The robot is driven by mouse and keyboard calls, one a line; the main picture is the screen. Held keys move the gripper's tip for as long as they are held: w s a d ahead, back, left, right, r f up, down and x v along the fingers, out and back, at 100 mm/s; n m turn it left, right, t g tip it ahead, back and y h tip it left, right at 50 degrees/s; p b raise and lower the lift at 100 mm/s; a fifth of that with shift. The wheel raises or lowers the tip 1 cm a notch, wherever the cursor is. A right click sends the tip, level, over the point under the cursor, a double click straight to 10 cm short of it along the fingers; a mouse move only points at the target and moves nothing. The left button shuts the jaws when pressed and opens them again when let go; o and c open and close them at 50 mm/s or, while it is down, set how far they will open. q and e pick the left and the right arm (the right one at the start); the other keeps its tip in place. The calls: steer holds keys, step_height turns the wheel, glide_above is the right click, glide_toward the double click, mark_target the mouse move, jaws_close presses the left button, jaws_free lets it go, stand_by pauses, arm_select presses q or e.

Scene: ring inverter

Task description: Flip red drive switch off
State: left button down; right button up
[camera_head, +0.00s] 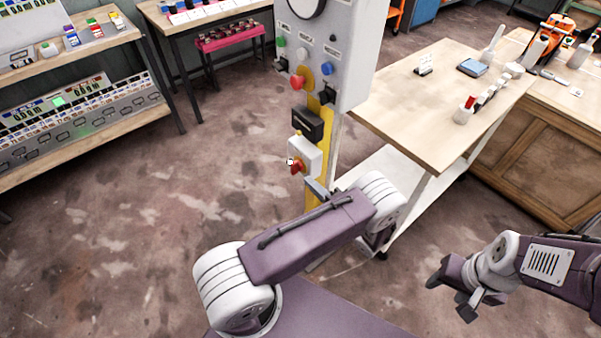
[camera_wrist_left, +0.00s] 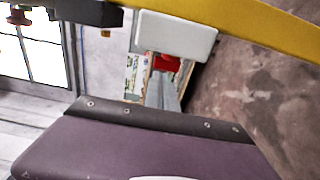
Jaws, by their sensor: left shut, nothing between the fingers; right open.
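The red drive switch (camera_head: 296,167) is a red rotary handle on a white box (camera_head: 308,155), low on the yellow post of the grey control panel. In the left wrist view the red switch (camera_wrist_left: 166,62) shows below the white box (camera_wrist_left: 176,34), partly behind my finger. My left gripper (camera_head: 316,188) is shut and empty, just below and right of the switch in the head view. In the left wrist view its grey fingers (camera_wrist_left: 164,92) reach up close to the red handle; I cannot tell whether they touch. My right gripper (camera_head: 452,291) is open and empty at the lower right, away from the panel.
A black box (camera_head: 308,123) sits above the white box. Higher on the panel are a red button (camera_head: 298,82) and other knobs. A wooden workbench (camera_head: 400,115) stands to the right, shelves (camera_head: 90,133) to the left. The floor at left is clear.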

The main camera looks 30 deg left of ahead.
mark_target(294, 167)
arm_select(q)
steer(key=x, duration=0.5)
steer(key=shift+w+a, duration=0.15)
steer(key=shift+a, duration=0.2)
arm_select(e)
steer(key=shift+r, duration=0.1)
